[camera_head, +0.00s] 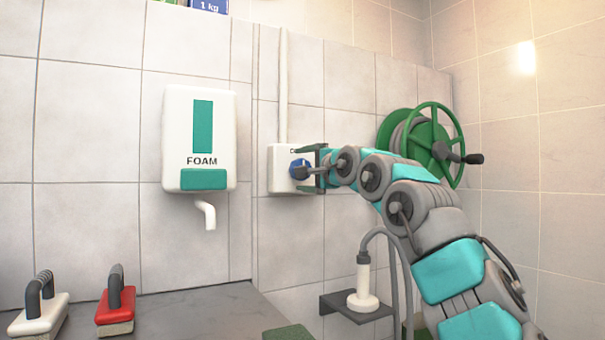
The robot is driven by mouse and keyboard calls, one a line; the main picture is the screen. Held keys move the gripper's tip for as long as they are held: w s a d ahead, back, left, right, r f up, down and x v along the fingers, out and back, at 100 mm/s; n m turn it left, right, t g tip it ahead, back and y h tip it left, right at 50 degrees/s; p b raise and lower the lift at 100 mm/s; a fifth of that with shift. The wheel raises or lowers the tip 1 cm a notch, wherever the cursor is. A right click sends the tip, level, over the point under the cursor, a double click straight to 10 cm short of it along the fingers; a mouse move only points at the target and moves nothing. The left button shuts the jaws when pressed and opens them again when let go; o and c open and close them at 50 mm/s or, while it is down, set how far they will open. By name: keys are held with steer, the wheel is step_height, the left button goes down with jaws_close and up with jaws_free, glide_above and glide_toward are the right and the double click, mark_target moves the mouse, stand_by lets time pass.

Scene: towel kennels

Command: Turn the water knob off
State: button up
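The blue water knob (296,167) sits on the front of a white wall box (283,185), below a pipe. Lettering above it is mostly hidden. My gripper (308,169) is at the box, coming from the right. Its dark fingers look spread, one above and one below the level of the knob, with a gap to it. A grey part of my arm's end overlaps the knob's right side. I cannot tell whether anything touches the knob, and its pointer mark is not readable.
A white foam dispenser (200,140) hangs to the left. A green hose reel (432,142) is on the wall behind my arm. A white nozzle (363,290) stands on a dark bracket (335,302) below. Red (116,302) and white (40,314) brushes lie on the grey counter (205,315).

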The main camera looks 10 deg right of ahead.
steer(key=b+v, duration=0.3)
steer(key=v, duration=0.3)
steer(key=shift+s, duration=0.4)
steer(key=shift+d, duration=0.15)
